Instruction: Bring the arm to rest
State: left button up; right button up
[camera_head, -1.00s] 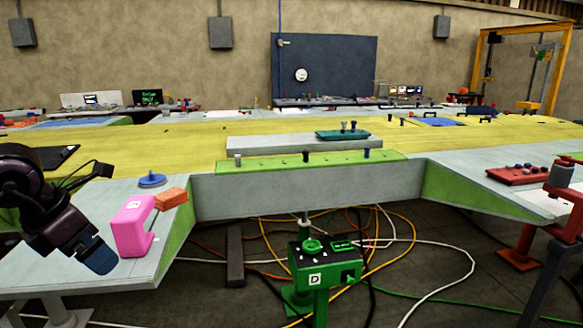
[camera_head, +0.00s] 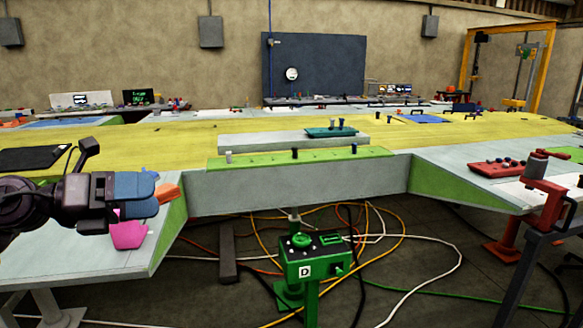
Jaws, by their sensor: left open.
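My left gripper (camera_head: 150,187) comes in from the left, black with blue fingertips, and points to the right. It is raised over the grey left bench and looks empty. The pink block (camera_head: 128,235) stands on that bench behind and below the gripper, which hides its upper part. An orange block (camera_head: 168,192) shows just past the fingertips; whether they touch it I cannot tell. My right gripper does not show.
A green pedestal box (camera_head: 308,256) marked D stands on the floor among loose cables. A green strip with pegs (camera_head: 265,159) lies along the middle edge. A red tray (camera_head: 500,167) and red clamp (camera_head: 546,195) are at the right. A black panel (camera_head: 30,159) lies at the left.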

pick_arm(q)
jog(key=w+a+f+n+t+y, duration=0.1)
jog(key=a+f+n+t+y, duration=0.25)
jog(key=f+n, duration=0.55)
jog(key=w+a+f+n+t+y, duration=0.15)
jog(key=f+n+t+y, duration=0.35)
jog(key=n, duration=0.5)
jog(key=a+f+n+t+y, duration=0.3)
jog(key=f+n+t, duration=0.1)
jog(key=f+n, duration=0.55)
jog(key=s+d+f+n+g+y, duration=0.1)
jog(key=s+f+n, duration=0.4)
jog(key=s+f, duration=0.6)
jog(key=s+d+f+n+g+y, duration=0.2)
jog(key=s+f+n+g, duration=0.4)
jog(key=s+f, duration=0.5)
notch_tip(320, 180, down, 3)
jog(key=shift+f+y, duration=0.1)
jog(key=shift+y, duration=0.45)
jog(key=shift+d+g, duration=0.1)
jog(key=shift+g, duration=0.15)
